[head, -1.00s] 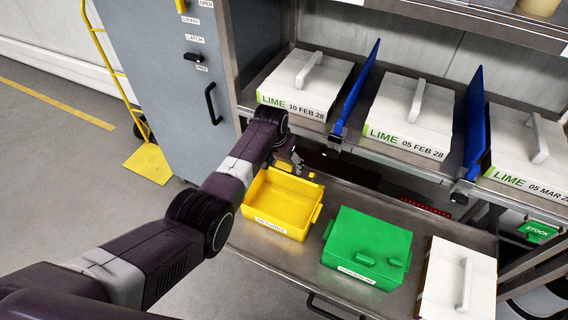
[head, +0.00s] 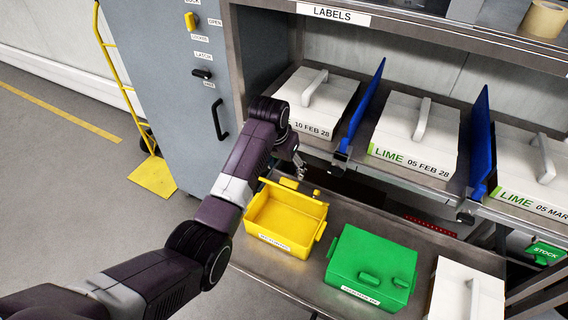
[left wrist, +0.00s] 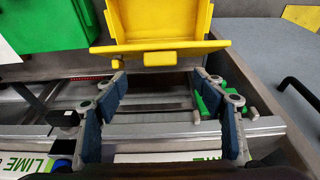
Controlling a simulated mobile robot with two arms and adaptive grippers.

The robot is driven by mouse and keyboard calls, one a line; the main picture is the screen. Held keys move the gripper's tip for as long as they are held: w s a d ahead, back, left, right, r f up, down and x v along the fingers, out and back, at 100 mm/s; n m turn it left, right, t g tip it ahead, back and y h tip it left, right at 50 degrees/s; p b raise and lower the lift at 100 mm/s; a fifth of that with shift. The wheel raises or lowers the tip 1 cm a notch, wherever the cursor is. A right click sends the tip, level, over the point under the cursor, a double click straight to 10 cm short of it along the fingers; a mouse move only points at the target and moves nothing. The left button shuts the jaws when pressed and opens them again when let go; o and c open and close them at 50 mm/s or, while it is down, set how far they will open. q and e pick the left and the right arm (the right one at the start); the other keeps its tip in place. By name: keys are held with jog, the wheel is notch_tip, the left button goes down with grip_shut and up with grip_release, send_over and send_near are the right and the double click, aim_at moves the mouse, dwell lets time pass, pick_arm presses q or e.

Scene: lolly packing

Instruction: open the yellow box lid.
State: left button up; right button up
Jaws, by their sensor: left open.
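The yellow box (head: 285,240) stands at the left of the steel table, and its empty inside shows from above. Its lid (head: 296,196) is at the far rim, swung back clear of the opening; its exact angle is hard to tell. In the left wrist view the lid (left wrist: 160,46) and its tab (left wrist: 160,59) lie just beyond my fingertips. My left gripper (head: 299,170) is behind the box on the shelf side. In the left wrist view it (left wrist: 160,82) is open, with nothing between its fingers. My right gripper is not in view.
A closed green box (head: 370,268) stands right of the yellow one, then a white box (head: 468,292). White lime boxes (head: 415,138) and blue dividers (head: 364,105) fill the shelf behind, close to my left arm. A grey cabinet (head: 190,110) stands at the left.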

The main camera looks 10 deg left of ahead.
pick_arm(q)
jog(key=shift+v, duration=1.1)
